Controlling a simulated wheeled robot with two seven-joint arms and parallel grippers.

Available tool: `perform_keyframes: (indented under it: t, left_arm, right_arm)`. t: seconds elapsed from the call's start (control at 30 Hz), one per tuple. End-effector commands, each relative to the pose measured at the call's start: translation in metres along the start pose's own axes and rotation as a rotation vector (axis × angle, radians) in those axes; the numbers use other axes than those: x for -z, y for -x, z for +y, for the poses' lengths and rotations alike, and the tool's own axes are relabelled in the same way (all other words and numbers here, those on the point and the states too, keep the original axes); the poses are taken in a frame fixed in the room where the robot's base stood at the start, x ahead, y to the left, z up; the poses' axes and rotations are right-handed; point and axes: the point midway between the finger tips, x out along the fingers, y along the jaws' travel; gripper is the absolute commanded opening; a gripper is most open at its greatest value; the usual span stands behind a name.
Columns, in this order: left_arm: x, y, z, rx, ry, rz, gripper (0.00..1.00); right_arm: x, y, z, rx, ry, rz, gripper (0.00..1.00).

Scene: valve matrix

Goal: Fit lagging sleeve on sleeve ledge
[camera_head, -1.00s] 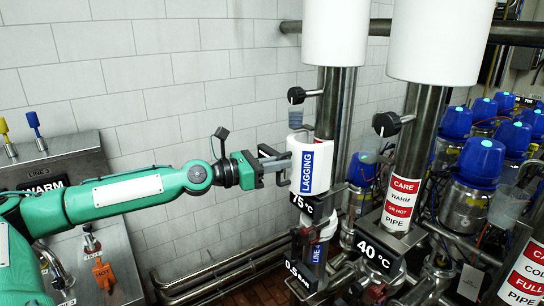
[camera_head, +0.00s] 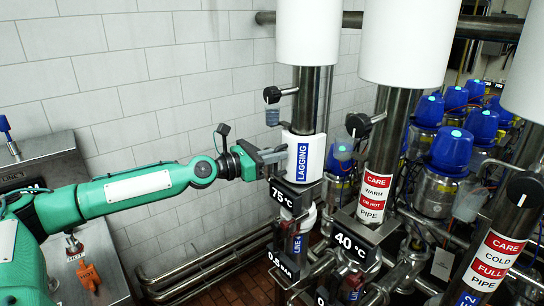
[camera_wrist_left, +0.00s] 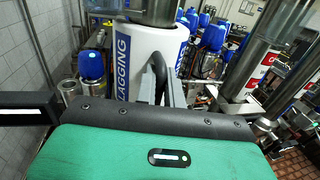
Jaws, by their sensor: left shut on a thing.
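The lagging sleeve (camera_head: 318,158) is white with a blue LAGGING label. It stands upright, in line with the steel pipe (camera_head: 310,100), and appears to be around it; its back is hidden. My left gripper (camera_head: 277,158) is shut on the sleeve's left side. In the left wrist view the sleeve (camera_wrist_left: 145,48) is ahead of my gripper (camera_wrist_left: 160,82), with the pipe (camera_wrist_left: 148,12) rising above it. The sleeve's lower edge is just above the black 75 °C plate (camera_head: 286,199). I cannot clearly make out the ledge or whether the sleeve touches it. My right gripper is out of view.
A small black-knobbed valve (camera_head: 272,95) sticks out left of the pipe above the sleeve. A second pipe with a red CARE label (camera_head: 374,195) and several blue-capped units (camera_head: 449,150) stand to the right. Low horizontal pipes (camera_head: 205,268) run along the tiled wall.

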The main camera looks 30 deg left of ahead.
Motion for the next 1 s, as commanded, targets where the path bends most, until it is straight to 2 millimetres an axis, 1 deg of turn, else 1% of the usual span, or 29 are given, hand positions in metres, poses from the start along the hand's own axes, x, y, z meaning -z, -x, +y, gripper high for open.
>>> perform_keyframes:
  t: [0.4, 0.6, 0.87, 0.9, 0.97, 1.0]
  left_arm:
    - [0.0007, -0.0001, 0.0002, 0.000, 0.001, 0.000, 0.00]
    - [0.0046, -0.0001, 0.0001, 0.000, 0.002, 0.001, 0.00]
    - [0.0046, 0.0000, 0.0002, 0.000, 0.001, 0.000, 0.00]
    - [0.0046, 0.0000, 0.0002, 0.000, 0.001, 0.000, 0.12]
    - [0.0047, 0.0000, 0.0002, 0.000, 0.001, 0.000, 0.24]
    - [0.0047, 0.0000, 0.0002, 0.000, 0.001, 0.000, 0.32]
  right_arm:
    - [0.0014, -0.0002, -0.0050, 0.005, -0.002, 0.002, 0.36]
    - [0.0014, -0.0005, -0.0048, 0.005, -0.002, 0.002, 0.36]
    - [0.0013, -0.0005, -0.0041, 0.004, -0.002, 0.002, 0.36]
    - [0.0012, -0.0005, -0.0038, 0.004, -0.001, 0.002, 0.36]
    - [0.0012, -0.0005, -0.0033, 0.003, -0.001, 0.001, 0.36]
    - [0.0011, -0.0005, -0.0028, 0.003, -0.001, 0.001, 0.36]
